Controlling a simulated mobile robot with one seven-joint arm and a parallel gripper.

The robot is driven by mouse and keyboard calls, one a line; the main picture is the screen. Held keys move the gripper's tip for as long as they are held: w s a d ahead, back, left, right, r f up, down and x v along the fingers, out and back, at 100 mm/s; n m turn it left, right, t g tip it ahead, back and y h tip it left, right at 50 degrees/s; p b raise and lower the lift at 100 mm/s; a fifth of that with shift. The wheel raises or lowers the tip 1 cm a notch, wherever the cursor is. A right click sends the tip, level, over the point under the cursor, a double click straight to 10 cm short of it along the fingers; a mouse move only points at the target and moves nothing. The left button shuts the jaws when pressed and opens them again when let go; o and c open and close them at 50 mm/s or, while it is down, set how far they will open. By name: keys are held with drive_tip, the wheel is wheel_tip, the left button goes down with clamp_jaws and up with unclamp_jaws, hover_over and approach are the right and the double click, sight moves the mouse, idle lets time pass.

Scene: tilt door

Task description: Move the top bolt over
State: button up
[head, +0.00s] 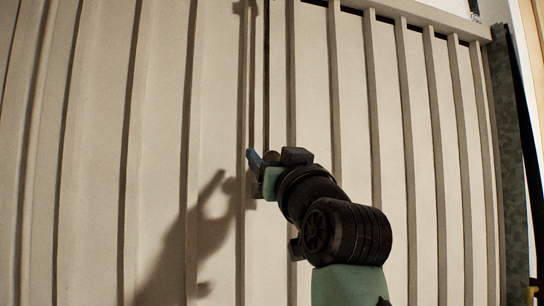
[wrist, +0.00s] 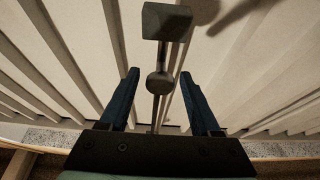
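In the wrist view, a thin metal bolt rod (wrist: 163,55) runs up the picture. It carries a round dark knob (wrist: 160,83) and meets a dark block (wrist: 167,22) at the top. My gripper (wrist: 159,75) is open, with one blue finger on each side of the rod. The knob lies between the fingertips, with gaps visible on both sides. In the head view, my gripper (head: 253,157) is close to the ribbed door, at the lower end of a dark vertical rod (head: 267,80). The gripper body partly hides the knob there.
The pale door panel (head: 160,110) with vertical ribs fills most of the head view. A top rail (head: 430,12) and a dark grey post (head: 508,150) border it at the right. My arm's shadow falls on the panel left of the gripper.

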clamp_jaws()
idle(1.2)
